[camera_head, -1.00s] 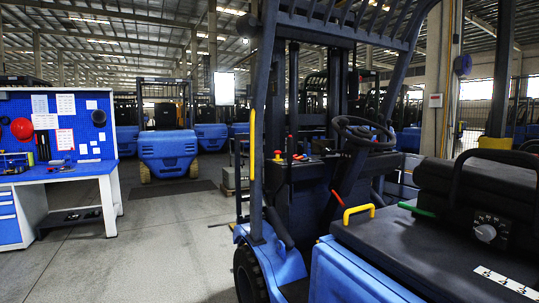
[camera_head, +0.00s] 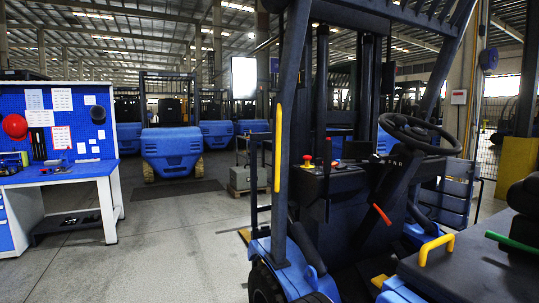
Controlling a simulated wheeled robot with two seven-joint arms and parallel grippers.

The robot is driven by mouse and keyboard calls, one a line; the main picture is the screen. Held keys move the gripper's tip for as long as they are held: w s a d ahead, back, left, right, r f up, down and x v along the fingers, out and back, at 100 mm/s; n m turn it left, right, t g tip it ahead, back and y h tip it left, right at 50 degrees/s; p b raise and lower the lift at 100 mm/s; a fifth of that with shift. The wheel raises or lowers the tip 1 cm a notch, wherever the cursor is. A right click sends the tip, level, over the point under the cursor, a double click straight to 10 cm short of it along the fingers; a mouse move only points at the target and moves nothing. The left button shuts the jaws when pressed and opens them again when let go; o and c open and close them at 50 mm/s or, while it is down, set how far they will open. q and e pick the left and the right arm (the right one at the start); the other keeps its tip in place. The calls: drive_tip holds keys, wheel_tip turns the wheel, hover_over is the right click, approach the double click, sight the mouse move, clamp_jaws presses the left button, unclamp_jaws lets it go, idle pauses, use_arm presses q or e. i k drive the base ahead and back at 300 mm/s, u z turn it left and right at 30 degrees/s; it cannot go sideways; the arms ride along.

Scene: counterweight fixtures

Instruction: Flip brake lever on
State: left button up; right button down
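A blue and dark forklift (camera_head: 300,273) stands close in front, filling the right half of the view. A short lever with a red grip (camera_head: 382,214) sits below the steering wheel (camera_head: 418,134), its grip tilted up to the left. I cannot tell for certain that it is the brake lever. A yellow handle (camera_head: 436,248) and a green bar (camera_head: 511,242) are by the seat. Neither of my grippers is in view.
The forklift's upright post with a yellow grab bar (camera_head: 278,148) stands between me and the dashboard. A blue workbench (camera_head: 70,174) with a tool board is at the left. Another blue forklift (camera_head: 172,150) is parked behind.

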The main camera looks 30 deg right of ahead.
sight(328, 144)
drive_tip(key=i, duration=0.9)
drive_tip(key=z, duration=0.8)
drive_tip(key=i, duration=0.65)
drive_tip(key=z, duration=0.5)
